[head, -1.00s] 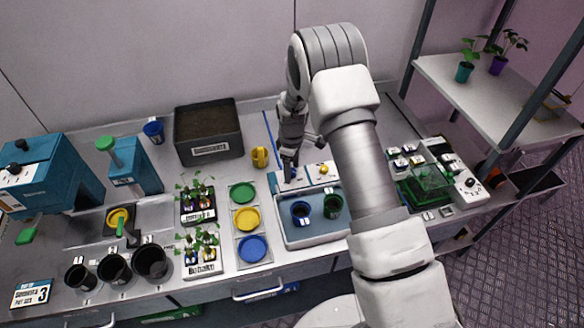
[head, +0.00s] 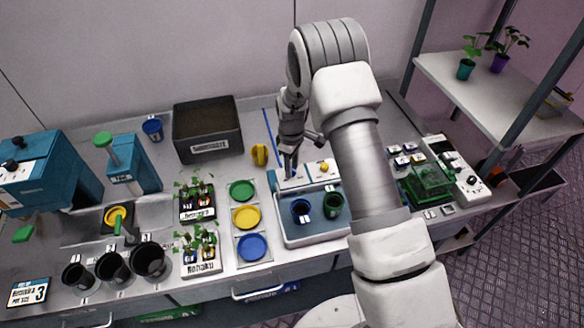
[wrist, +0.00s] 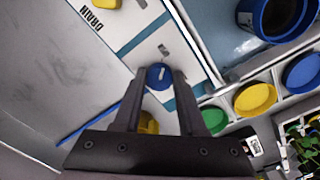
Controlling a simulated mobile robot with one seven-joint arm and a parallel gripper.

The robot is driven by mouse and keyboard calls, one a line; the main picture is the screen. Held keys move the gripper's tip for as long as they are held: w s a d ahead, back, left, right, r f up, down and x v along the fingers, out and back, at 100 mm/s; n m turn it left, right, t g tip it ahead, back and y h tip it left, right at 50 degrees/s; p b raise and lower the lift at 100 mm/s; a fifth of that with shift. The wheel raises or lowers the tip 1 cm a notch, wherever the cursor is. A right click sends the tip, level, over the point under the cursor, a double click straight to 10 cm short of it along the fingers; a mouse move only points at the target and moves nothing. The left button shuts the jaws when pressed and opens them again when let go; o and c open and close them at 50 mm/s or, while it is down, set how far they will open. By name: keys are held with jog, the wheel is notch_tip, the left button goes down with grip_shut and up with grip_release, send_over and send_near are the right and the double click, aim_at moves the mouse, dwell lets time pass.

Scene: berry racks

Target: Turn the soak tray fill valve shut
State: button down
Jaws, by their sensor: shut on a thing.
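The soak tray (head: 315,238) is a light blue basin with a white panel (head: 310,178) along its back edge. The fill valve is a round blue knob (wrist: 158,77) with a pale pointer mark, on the white panel in the wrist view. My gripper (wrist: 160,84) has its fingertips on both sides of this knob and is shut on it. In the head view my gripper (head: 289,172) reaches down to the left part of the panel and mostly hides the knob. A yellow knob (head: 324,167) sits farther right, beside the word DRAIN in the wrist view (wrist: 106,3).
A blue pot (head: 301,211) and a green pot (head: 333,205) stand in the tray. A yellow cup (head: 259,154) is close behind my gripper. Coloured discs (head: 246,217) lie left of the tray. A soil bin (head: 206,130) stands at the back.

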jog(key=m+b, duration=0.3)
jog(key=shift+f, duration=0.15)
jog(key=m+b, duration=0.2)
jog(key=m, duration=0.3)
jog(key=shift+b, duration=0.3)
jog(key=m+b, duration=0.1)
jog(key=m, duration=0.3)
jog(key=shift+a+b, duration=0.15)
jog(key=shift+b, duration=0.15)
jog(key=m, duration=0.4)
jog(key=shift+r+m+b, duration=0.2)
jog(key=shift+m+b, duration=0.1)
jog(key=shift+b, duration=0.05)
jog(key=shift+c, duration=2.3)
grip_release()
